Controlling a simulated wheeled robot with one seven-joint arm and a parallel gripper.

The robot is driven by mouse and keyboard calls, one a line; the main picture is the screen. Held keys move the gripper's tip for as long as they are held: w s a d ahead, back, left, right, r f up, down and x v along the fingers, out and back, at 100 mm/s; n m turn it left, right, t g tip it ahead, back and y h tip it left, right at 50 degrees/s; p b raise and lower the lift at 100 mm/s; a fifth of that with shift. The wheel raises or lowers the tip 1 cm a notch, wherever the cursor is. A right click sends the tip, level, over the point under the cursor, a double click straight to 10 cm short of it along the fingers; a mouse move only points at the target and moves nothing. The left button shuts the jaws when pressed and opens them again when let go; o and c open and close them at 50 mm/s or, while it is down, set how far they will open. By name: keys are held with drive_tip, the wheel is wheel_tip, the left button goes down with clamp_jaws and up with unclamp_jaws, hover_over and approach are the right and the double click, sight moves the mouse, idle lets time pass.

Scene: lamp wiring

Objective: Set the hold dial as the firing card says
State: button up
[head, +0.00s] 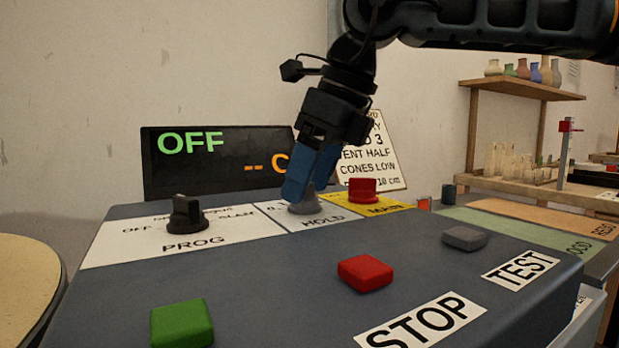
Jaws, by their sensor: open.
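The hold dial (306,205) is a grey knob on a white plate marked HOLD, in the middle of the control panel (260,265). My gripper (308,190) is over the dial with its blue fingers pointing down and its jaws open. The fingers hide the dial's upper part and pointer, and I cannot tell whether they touch it. The firing card (383,155) stands behind the panel, partly hidden by my gripper; lines reading "3", "ENT HALF" and "CONES LOW" show. The black display (205,160) reads OFF in green, with orange marks beside it.
A black PROG dial (187,215) is left of the hold dial, and a red MAIN switch (363,190) is close on its right. Green (182,324), red (365,273) and grey (464,238) buttons line the front. A shelf with vases (523,69) stands at the right.

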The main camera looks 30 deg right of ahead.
drive_tip(key=p+v, duration=0.1)
drive_tip(key=v, duration=0.6)
drive_tip(key=shift+p, duration=0.35)
drive_tip(key=shift+s+d, duration=0.1)
